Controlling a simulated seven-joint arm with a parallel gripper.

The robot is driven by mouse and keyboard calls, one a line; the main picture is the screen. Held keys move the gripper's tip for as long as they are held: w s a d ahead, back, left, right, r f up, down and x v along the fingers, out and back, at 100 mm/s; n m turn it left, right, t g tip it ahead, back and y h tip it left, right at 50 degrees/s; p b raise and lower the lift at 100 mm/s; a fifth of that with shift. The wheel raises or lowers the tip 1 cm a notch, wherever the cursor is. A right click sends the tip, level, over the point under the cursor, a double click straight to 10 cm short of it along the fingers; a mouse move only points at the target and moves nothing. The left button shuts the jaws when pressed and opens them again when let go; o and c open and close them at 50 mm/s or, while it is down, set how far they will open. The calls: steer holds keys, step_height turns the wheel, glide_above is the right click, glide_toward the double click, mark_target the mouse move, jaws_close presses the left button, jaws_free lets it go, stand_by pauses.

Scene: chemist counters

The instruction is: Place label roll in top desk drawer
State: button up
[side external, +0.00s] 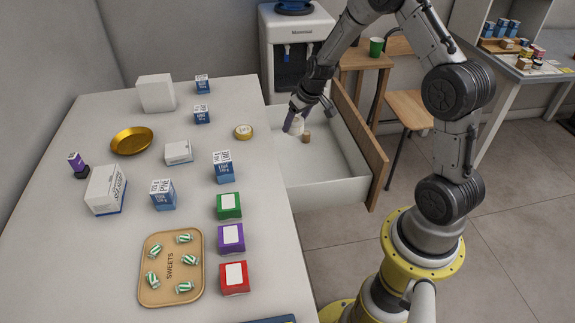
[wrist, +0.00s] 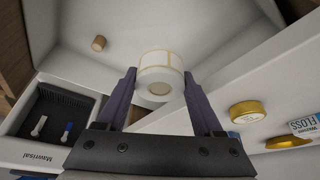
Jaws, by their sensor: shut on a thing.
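The label roll (wrist: 160,70) is white with tan-edged labels. In the wrist view it sits between the two purple fingers of my gripper (wrist: 160,77), which is shut on it. In the side view my gripper (side external: 297,113) points down inside the open desk drawer's area, and the white roll (side external: 296,125) shows at its fingertips. The drawer (side external: 330,192) is pulled out to the right of the counter, with white walls and a wooden front. I cannot tell whether the roll touches the drawer floor.
A small cork-like cylinder (side external: 306,137) stands in the drawer beside the roll. The drawer's front part is clear. The white counter (side external: 110,240) holds boxes, a gold bowl (side external: 132,141), a gold tin (side external: 244,132) and a sweets tray (side external: 145,293). A water dispenser (side external: 285,50) stands behind.

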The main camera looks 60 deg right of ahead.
steer(key=s+d+f+m, duration=0.1)
steer(key=s+d+f, duration=0.1)
steer(key=f, duration=0.3)
steer(key=s+d+f+m+h, duration=0.1)
steer(key=s+d+f+m, duration=0.1)
steer(key=d+f, duration=0.2)
steer(key=s+d+f+m, duration=0.2)
steer(key=d+f, duration=0.1)
steer(key=f, duration=0.5)
steer(key=shift+s+d+g+h, duration=0.2)
steer(key=shift+d+g+h, duration=0.05)
steer(key=shift+g+h, duration=0.15)
steer(key=shift+f, duration=2.4)
steer(key=shift+f, duration=0.1)
steer(key=o, duration=1.4)
steer(key=shift+c, duration=0.2)
